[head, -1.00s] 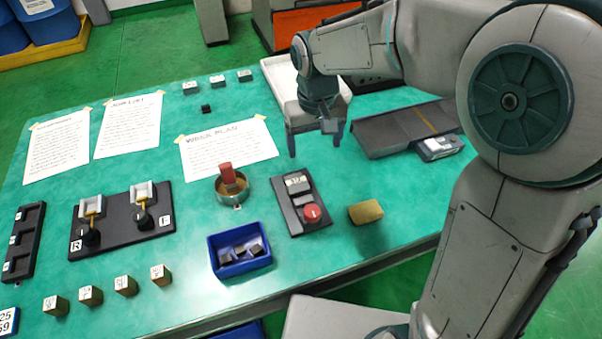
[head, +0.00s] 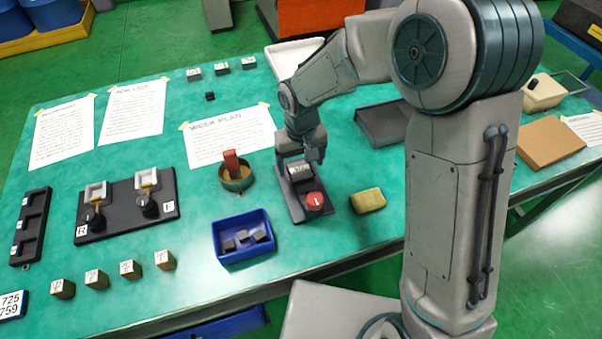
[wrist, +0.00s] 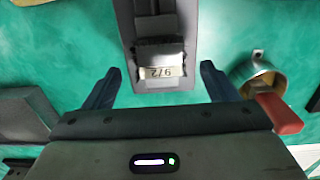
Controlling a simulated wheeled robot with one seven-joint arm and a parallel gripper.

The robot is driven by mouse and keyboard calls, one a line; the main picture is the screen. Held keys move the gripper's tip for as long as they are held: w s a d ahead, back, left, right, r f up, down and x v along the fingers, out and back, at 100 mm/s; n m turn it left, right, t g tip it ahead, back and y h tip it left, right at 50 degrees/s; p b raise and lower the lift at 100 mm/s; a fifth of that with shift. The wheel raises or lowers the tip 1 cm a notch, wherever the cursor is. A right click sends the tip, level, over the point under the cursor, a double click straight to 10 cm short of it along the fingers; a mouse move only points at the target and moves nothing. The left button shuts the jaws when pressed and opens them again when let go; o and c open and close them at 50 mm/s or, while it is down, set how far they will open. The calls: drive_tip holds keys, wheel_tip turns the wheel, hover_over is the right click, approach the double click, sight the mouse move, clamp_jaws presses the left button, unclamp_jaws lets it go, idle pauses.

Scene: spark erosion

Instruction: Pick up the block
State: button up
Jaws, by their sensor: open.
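A block with a white label (wrist: 162,71) sits on a dark panel with a red button; it also shows in the head view (head: 299,169). My gripper (wrist: 160,74) is open, with one finger on each side of the block and a gap to both. In the head view my gripper (head: 301,160) is over the far end of the panel (head: 297,207). The fingers' height relative to the block is hard to tell. Other blocks are several brass cubes (head: 130,269) at the front left and three labelled blocks (head: 221,69) at the back.
A round metal cup (head: 236,181) with a red-topped piece stands left of the panel. A blue bin (head: 245,254) with dark pieces is in front, and a yellow block-like pad (head: 368,201) is to the right. A dark tray (head: 385,125) lies behind right. Papers cover the back left.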

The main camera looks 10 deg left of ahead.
sight(301, 172)
drive_tip(key=shift+f, duration=1.8)
drive_tip(key=c, duration=1.5)
drive_tip(key=shift+o, duration=0.2)
drive_tip(key=shift+r, duration=0.2)
